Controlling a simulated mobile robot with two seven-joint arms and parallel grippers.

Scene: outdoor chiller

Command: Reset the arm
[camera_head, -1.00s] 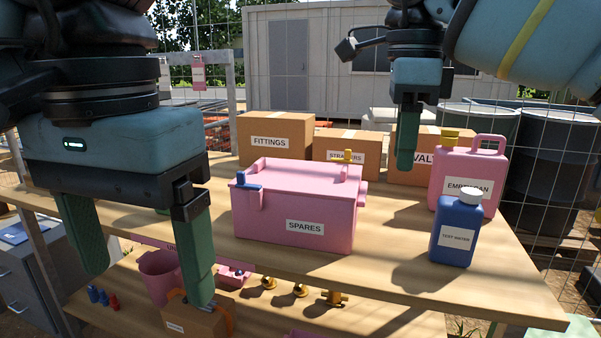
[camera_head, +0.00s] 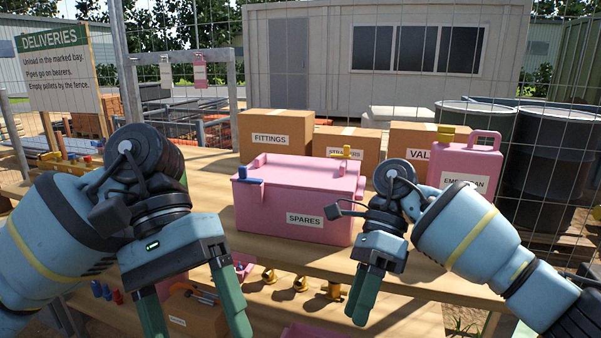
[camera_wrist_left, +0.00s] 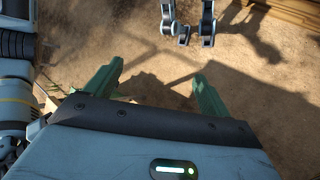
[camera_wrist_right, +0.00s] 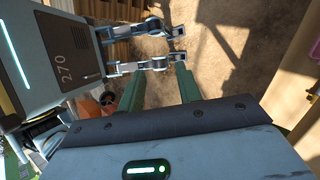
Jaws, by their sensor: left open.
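My left gripper (camera_head: 203,328) is open and empty, pointing down in front of the bench at the lower left of the head view. Its spread fingers also show in the left wrist view (camera_wrist_left: 158,74), with bare ground beyond. My right gripper (camera_head: 358,314) points down in front of the bench, right of centre. In the right wrist view (camera_wrist_right: 159,72) its fingers stand apart, less widely than the left ones, with nothing between them. Both arms are folded in near my body.
A pink SPARES box (camera_head: 290,212) stands on the bench top (camera_head: 300,262), with cardboard boxes (camera_head: 278,132) behind. A pink can (camera_head: 475,158) is partly behind my right arm. A small carton (camera_head: 195,318) and brass fittings (camera_head: 334,291) sit on the lower shelf.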

